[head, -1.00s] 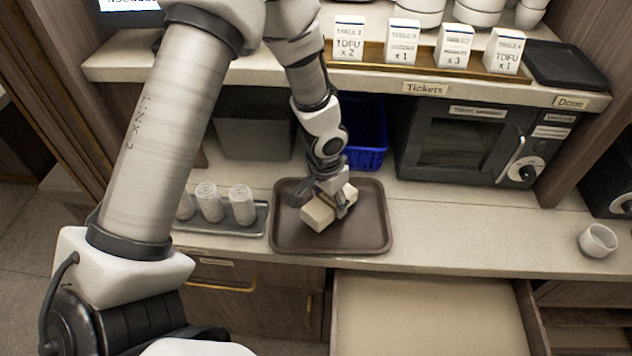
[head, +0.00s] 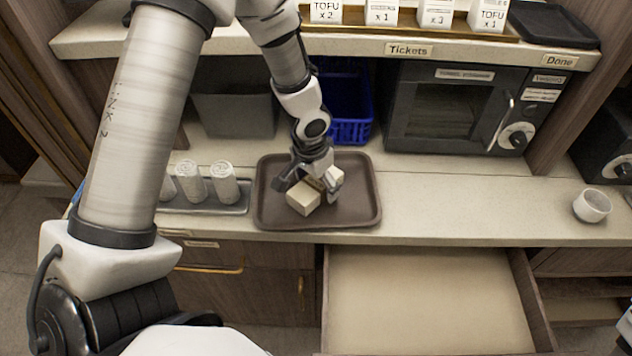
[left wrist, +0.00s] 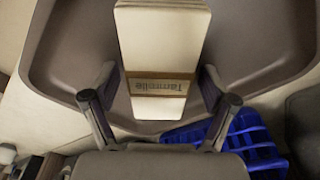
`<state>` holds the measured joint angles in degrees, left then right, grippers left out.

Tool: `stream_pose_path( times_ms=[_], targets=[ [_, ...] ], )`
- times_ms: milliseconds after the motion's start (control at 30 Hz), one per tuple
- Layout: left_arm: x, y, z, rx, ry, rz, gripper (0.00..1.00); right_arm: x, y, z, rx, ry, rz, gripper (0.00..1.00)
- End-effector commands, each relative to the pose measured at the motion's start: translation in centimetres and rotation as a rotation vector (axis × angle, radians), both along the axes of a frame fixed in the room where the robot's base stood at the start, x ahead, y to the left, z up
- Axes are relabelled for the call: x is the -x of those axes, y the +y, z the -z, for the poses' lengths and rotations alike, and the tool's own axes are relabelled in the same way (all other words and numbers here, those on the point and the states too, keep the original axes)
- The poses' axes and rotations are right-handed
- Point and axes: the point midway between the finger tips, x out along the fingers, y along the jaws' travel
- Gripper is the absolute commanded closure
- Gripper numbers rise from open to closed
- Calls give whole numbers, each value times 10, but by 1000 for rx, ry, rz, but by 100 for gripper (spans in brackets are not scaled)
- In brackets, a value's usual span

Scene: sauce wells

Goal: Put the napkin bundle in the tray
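The napkin bundle (head: 303,199) is a pale block with a tan band. It lies in the brown tray (head: 263,212) on the counter. In the left wrist view the bundle (left wrist: 160,50) shows its printed band, over the tray (left wrist: 60,50). My left gripper (head: 310,182) is at the bundle's far end, low over the tray. In the left wrist view the gripper (left wrist: 160,100) has its fingers spread on either side of the bundle, with gaps visible beside it. The bundle's underside is hidden.
Several rolled towels (head: 191,181) stand on a grey tray (head: 236,206) at left. A blue basket (head: 350,130) and a grey bin (head: 235,115) are behind. An open drawer (head: 425,295) juts out in front. A white cup (head: 592,205) stands at right; the counter between is clear.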

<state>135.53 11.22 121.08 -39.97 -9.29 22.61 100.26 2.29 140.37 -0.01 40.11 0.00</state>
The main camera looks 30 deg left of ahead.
Motion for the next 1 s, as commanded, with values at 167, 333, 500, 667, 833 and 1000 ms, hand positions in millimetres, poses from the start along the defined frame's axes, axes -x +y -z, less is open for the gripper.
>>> stream_pose_path(
  times_ms=[167, 333, 500, 667, 833, 1000],
  targets=[
    [0, 0, -2, 0, 0, 0, 15, 0, 0, -2, 0, 0, 0, 100],
    [1, 0, -24, 1, -4, -1, 15, 0, 0, -11, 0, 0, 0, 100],
    [6, 1, -67, 0, -6, -1, 15, 0, 0, -15, 0, 0, 0, 100],
    [11, 2, -104, 1, -4, -1, 15, 0, 0, -15, 0, 0, 0, 100],
    [14, 2, -122, 0, -1, 0, 15, 0, 0, -14, 0, 0, 0, 100],
    [15, 2, -124, 0, 1, 0, 15, 0, 0, -14, 0, 0, 0, 100]
  ],
)
